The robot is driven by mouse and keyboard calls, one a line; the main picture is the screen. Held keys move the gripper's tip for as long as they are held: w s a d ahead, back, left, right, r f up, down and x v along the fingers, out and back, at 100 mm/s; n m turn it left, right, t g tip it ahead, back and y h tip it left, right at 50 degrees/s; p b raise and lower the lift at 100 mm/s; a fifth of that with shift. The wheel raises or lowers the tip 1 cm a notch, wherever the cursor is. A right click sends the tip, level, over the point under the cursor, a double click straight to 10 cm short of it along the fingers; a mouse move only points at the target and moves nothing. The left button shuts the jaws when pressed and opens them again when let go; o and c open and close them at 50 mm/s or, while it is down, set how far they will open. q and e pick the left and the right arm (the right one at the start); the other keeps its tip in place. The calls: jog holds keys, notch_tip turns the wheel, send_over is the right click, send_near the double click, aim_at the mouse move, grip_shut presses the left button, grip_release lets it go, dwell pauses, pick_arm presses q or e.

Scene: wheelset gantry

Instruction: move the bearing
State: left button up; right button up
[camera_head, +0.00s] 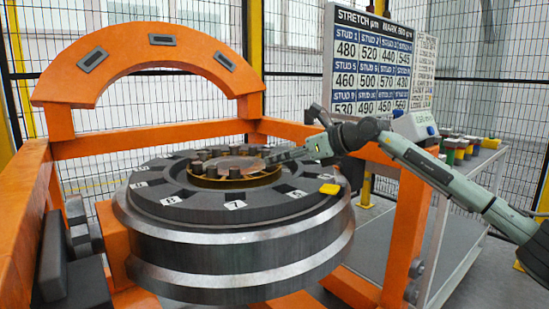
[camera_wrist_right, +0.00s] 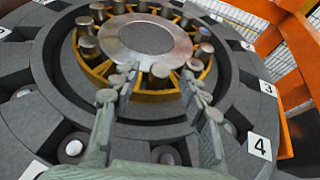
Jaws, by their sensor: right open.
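The bearing (camera_head: 240,181) sits in the middle of the large steel wheelset (camera_head: 240,255) in the head view. It has a brass-yellow cage ring with several upright grey rollers around a flat metal disc. The bearing also shows in the right wrist view (camera_wrist_right: 155,97). My right gripper (camera_head: 275,156) reaches in from the right, over the bearing's right edge. In the right wrist view its two fingers (camera_wrist_right: 162,83) are spread apart. One roller (camera_wrist_right: 160,74) appears between the fingertips; I cannot tell whether they touch it. My left gripper is out of view.
An orange gantry frame (camera_head: 150,42) surrounds the wheelset, with an arch behind. Numbered tags mark recesses around the wheel face. A yellow block (camera_head: 329,189) lies on the right rim. A board with stud numbers (camera_head: 372,60) and a cart with coloured items (camera_head: 461,147) stand at right.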

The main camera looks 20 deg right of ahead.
jog(key=shift+x, duration=1.15)
grip_shut()
